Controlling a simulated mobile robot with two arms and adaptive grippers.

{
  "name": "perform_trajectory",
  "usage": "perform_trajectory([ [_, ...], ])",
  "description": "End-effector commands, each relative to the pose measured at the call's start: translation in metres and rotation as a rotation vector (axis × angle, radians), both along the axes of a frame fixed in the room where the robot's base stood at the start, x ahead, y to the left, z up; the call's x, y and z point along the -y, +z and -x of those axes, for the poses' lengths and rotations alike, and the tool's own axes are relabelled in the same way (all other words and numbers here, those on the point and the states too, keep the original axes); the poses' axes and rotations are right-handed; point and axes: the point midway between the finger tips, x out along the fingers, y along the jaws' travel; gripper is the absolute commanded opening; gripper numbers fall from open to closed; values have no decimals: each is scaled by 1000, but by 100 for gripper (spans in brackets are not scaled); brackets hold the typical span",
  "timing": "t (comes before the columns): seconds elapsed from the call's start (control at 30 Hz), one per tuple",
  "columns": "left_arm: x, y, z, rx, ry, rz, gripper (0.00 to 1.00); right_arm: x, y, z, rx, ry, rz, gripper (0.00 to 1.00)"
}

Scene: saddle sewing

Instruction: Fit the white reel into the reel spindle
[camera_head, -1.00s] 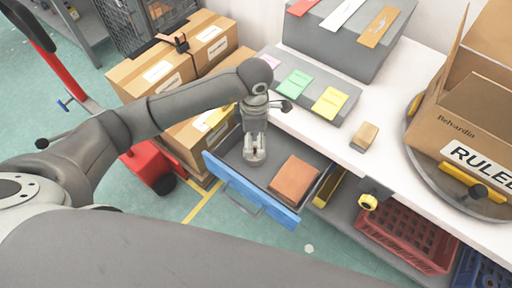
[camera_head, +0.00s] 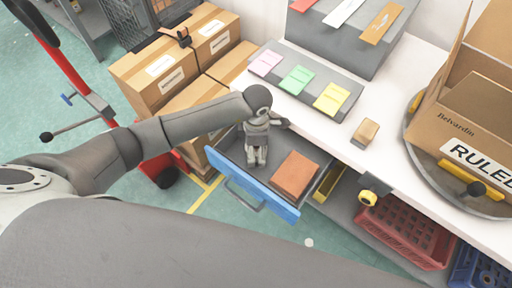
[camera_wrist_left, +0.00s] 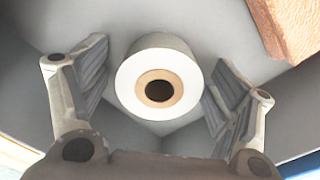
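The white reel (camera_wrist_left: 158,84), with a tan core and a dark centre hole, is in the drawer in the left wrist view. My left gripper (camera_head: 257,161) reaches down into the open blue-fronted drawer (camera_head: 240,188). Its fingers are spread to either side of the reel, with a visible gap on both sides. In the head view the gripper hides the reel. I cannot pick out the reel spindle with certainty. My right gripper is not in view.
A brown block (camera_head: 295,174) lies in the drawer close to the gripper's right. The white table (camera_head: 340,141) edge is just behind. A small wooden block (camera_head: 366,131) and an open carton (camera_head: 466,120) stand on the table. Red (camera_head: 405,232) and blue crates sit below.

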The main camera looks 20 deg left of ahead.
Motion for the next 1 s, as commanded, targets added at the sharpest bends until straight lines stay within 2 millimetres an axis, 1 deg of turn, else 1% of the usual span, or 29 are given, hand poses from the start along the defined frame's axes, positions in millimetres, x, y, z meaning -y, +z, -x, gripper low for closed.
perform_trajectory([
  [0.03, 0, 0, 0, 0, 0, 0, 72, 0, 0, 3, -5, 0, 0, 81],
  [0.07, 0, 0, 0, 0, 0, 0, 68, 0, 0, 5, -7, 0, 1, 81],
  [0.33, 0, 0, 0, 0, 1, 0, 34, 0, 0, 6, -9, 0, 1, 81],
  [0.57, 0, 1, 0, 1, 1, 0, 34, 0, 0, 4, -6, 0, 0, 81],
  [0.73, -1, 8, -1, 3, 1, 0, 34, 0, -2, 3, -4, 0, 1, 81],
  [0.83, -1, 21, -2, 5, -1, 0, 33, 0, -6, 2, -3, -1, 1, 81],
  [0.9, 0, 34, -1, 6, -2, 0, 33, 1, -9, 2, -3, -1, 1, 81],
  [1.0, 13, 55, 14, 6, -7, 2, 33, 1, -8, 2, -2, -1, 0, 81],
])
